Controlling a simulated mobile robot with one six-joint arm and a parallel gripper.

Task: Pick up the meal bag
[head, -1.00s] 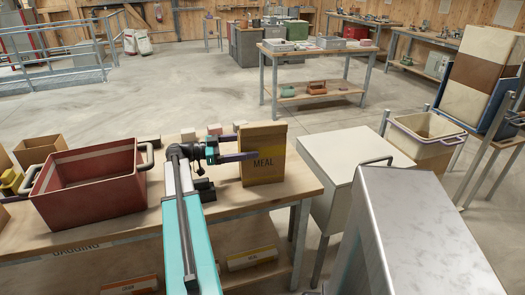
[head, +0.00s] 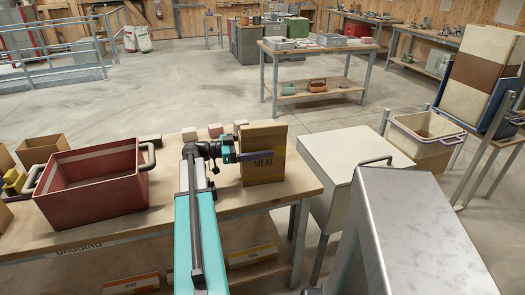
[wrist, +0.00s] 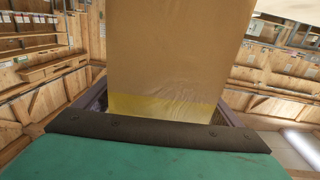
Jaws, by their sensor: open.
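The meal bag (head: 263,153) is a tan upright bag with a yellow band and the word MEAL. It stands on the wooden bench near its right end. My gripper (head: 250,157) is at the bag's left part, level with the band. In the wrist view the bag (wrist: 165,50) fills the middle, close up. My open gripper's fingers (wrist: 160,108) show on both sides of the bag's lower visible part. Whether they touch it cannot be told. The bag's base is not visible in the wrist view.
A red bin (head: 92,187) with handles stands on the bench (head: 150,228) to the left. Several small blocks (head: 190,134) lie along its back edge. A white cabinet (head: 348,165) stands to the right, beyond a gap. Open floor lies behind the bench.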

